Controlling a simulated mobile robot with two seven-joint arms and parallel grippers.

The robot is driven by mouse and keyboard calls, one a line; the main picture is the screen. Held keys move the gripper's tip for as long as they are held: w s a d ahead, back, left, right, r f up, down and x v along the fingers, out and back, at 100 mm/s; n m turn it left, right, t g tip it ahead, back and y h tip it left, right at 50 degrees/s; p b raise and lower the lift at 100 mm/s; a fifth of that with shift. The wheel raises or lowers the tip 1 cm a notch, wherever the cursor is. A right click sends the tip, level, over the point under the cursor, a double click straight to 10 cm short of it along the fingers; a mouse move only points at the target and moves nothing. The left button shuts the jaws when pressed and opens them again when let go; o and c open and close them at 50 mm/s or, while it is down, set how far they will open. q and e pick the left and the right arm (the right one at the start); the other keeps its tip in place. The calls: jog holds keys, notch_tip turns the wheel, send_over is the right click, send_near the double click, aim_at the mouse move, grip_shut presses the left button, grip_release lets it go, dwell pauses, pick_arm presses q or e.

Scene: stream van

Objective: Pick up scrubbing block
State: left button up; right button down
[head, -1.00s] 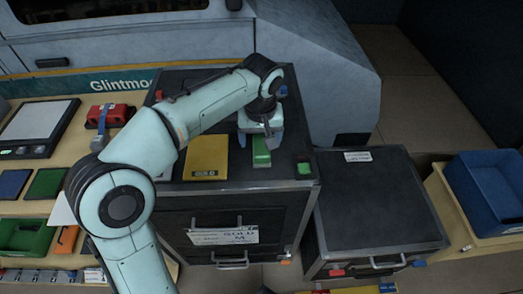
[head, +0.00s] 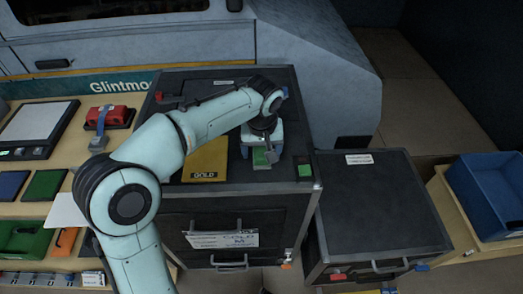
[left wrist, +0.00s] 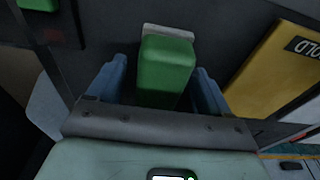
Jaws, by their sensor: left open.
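The scrubbing block is a green block with a pale grey edge. In the head view the green block (head: 261,158) lies on the dark cabinet top, partly hidden under my left gripper (head: 261,150). In the left wrist view the block (left wrist: 165,68) sits between the two blue fingers of my left gripper (left wrist: 162,85). The fingers are open, one on each side, with a gap showing at each side of the block. My right gripper is not in view.
A yellow GOLD panel (head: 205,160) lies just left of the block. A small green-topped item (head: 304,169) lies to its right. A lower dark cabinet (head: 378,205) and a blue bin (head: 487,190) stand further right. A bench with trays is at left.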

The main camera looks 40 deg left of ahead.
pick_arm(q)
jog(key=shift+f, duration=0.1)
jog(key=c, duration=1.1)
